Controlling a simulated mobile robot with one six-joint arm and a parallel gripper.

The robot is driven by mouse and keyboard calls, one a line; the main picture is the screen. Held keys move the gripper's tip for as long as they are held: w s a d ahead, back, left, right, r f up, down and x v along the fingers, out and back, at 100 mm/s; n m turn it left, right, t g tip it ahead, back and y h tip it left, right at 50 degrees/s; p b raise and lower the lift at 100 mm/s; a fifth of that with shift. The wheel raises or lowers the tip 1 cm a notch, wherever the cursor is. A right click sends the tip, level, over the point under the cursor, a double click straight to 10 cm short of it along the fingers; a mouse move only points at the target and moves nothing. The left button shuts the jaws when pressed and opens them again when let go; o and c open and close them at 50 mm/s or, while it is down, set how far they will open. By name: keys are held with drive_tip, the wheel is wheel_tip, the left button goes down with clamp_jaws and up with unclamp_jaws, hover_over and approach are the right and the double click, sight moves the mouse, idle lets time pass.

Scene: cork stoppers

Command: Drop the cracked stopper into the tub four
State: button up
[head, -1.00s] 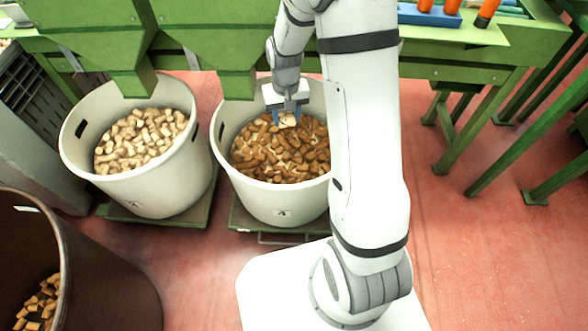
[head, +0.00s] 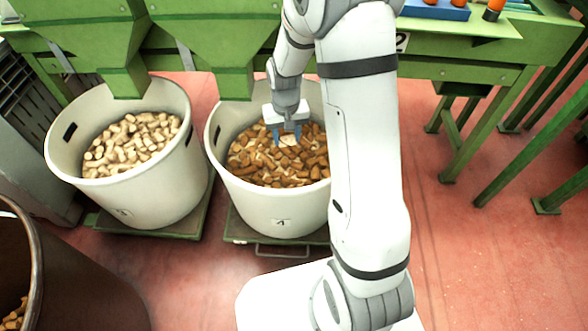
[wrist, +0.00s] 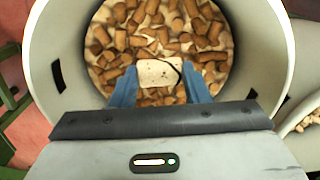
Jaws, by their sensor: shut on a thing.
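Tub four (head: 281,221), white with a label reading 4, stands at the middle of the head view and holds many brown corks. My gripper (head: 287,138) points down into its mouth, above the corks. In the wrist view my gripper (wrist: 159,88) is shut on the cracked stopper (wrist: 158,73), a pale cork with a dark curved crack at its right end. The stopper (head: 288,140) shows small between the blue fingers in the head view. The tub's rim (wrist: 40,60) surrounds the fingers in the wrist view. The exact height above the corks is hard to tell.
A second white tub (head: 165,190), labelled 3, with pale corks stands to the left. A brown barrel (head: 85,285) is at lower left. Green chutes (head: 225,45) hang over the white tubs.

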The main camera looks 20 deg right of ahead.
drive_tip(key=shift+f, duration=0.1)
drive_tip(key=o, duration=1)
drive_tip(key=shift+o, duration=0.2)
wheel_tip(320, 180, up, 8)
drive_tip(key=shift+f+p, duration=0.1)
drive_tip(key=shift+p, duration=0.95)
